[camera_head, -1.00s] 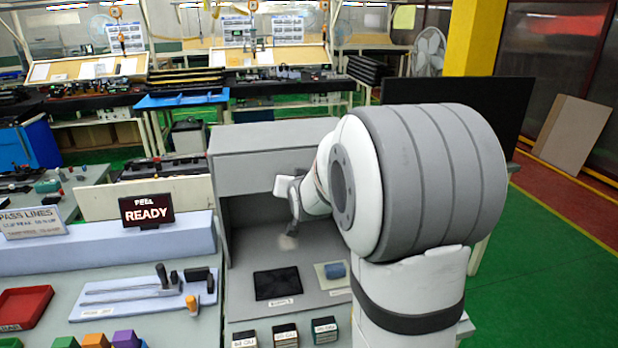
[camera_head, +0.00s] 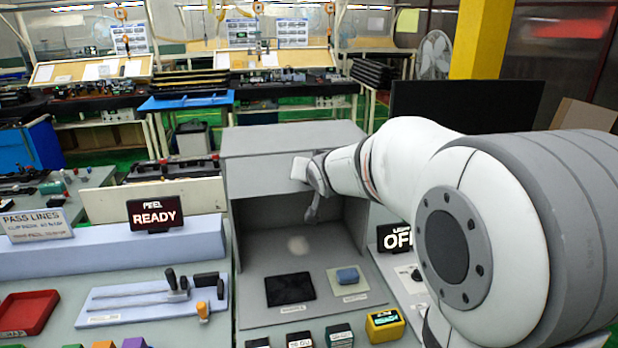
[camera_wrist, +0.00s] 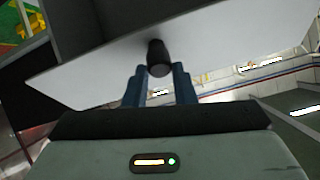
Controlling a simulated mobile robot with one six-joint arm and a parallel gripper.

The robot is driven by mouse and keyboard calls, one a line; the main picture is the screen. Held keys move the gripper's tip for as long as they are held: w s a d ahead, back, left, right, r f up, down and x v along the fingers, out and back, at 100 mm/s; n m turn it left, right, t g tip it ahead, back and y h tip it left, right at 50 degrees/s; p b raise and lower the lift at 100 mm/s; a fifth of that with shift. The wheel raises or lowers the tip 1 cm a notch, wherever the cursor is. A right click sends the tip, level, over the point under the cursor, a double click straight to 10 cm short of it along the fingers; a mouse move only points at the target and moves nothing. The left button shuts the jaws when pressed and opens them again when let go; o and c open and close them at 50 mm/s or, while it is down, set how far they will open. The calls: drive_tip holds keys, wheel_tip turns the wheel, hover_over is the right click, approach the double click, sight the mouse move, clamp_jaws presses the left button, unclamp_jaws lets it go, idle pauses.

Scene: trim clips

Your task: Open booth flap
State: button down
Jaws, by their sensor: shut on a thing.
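The grey booth (camera_head: 232,215) stands in the middle of the head view with its inside showing from the front. A pale grey panel, the flap (camera_head: 260,176), spans the upper part of its front. In the wrist view the flap (camera_wrist: 225,45) is a light, slanted panel with a black knob (camera_wrist: 158,52). My gripper (camera_wrist: 160,72) is shut on this knob with its two blue fingers at either side. In the head view my wrist is at the booth's upper right, and the fingertips and knob cannot be made out. The flap's exact angle is unclear.
Small labelled boxes (camera_head: 340,334) stand in front. A "READY" sign (camera_head: 155,213), a tool board (camera_head: 150,300) and a red tray (camera_head: 28,313) are at left.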

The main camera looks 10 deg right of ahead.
drive_tip(key=shift+w+r+g, duration=0.1)
drive_tip(key=shift+r+g, duration=0.3)
drive_tip(key=shift+r, duration=0.55)
drive_tip(key=shift+w+r, duration=0.1)
drive_tip(key=shift+r, duration=0.75)
drive_tip(key=shift+w+r, duration=0.1)
drive_tip(key=shift+r, duration=0.05)
drive_tip(key=c, duration=1.9)
unclamp_jaws()
drive_tip(key=shift+a+f, duration=0.2)
drive_tip(key=shift+a, duration=0.05)
drive_tip(key=shift+c, duration=0.2)
drive_tip(key=o, duration=0.3)
drive_tip(key=shift+d, duration=0.2)
drive_tip(key=o, duration=0.4)
drive_tip(key=shift+f, duration=0.1)
drive_tip(key=shift+o, duration=0.2)
